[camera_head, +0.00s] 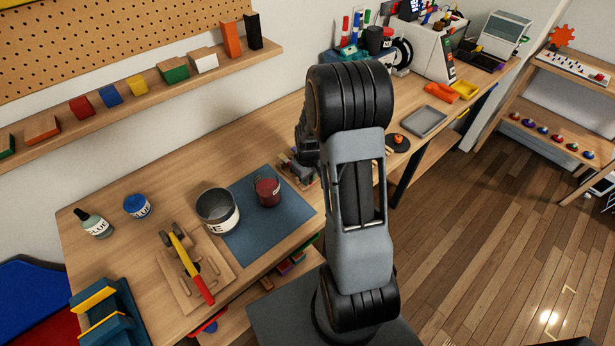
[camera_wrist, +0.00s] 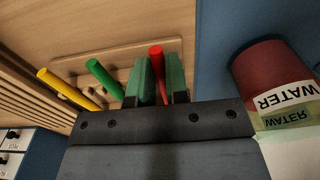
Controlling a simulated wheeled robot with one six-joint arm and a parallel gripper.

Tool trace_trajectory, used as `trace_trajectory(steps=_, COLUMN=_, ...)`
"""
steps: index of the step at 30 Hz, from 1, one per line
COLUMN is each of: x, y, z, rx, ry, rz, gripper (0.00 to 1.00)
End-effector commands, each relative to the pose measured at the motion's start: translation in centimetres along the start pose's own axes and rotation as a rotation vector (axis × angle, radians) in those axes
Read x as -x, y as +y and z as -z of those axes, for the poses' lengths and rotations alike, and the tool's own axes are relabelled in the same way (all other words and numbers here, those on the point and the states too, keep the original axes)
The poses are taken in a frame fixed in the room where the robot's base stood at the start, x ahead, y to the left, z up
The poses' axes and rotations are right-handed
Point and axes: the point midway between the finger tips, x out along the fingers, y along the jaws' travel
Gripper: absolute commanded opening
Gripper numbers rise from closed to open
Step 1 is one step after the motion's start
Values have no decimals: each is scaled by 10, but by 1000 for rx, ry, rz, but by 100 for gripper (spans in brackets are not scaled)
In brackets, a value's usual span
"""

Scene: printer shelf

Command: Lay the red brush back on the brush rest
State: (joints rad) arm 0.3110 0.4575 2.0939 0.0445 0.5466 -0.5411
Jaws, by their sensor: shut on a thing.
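In the wrist view, my gripper (camera_wrist: 158,78) is shut on the red brush (camera_wrist: 156,55), whose red end sticks up between the green finger pads. The rest of the brush is hidden by the gripper. Behind it is the wooden brush rest (camera_wrist: 130,50). I cannot tell whether the red brush touches the rest.
A dark red water pot (camera_wrist: 270,72) stands close to the right of my gripper; it shows on the blue mat (camera_head: 275,228) in the head view (camera_head: 267,190). A grey tin (camera_head: 217,212) stands left of it. A wooden wall shelf (camera_head: 130,105) runs above the bench.

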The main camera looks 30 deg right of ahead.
Motion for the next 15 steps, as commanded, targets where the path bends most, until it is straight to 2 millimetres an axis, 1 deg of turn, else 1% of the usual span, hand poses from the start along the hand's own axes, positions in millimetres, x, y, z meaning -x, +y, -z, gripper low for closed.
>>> trace_trajectory(steps=6, x=-5, y=-1, z=-2, rx=0, ry=-6, rz=3, gripper=0)
trace_trajectory(steps=14, x=-5, y=-1, z=-3, rx=0, ry=-8, rz=4, gripper=0)
trace_trajectory(steps=15, x=-5, y=-1, z=-3, rx=0, ry=-8, rz=4, gripper=19)
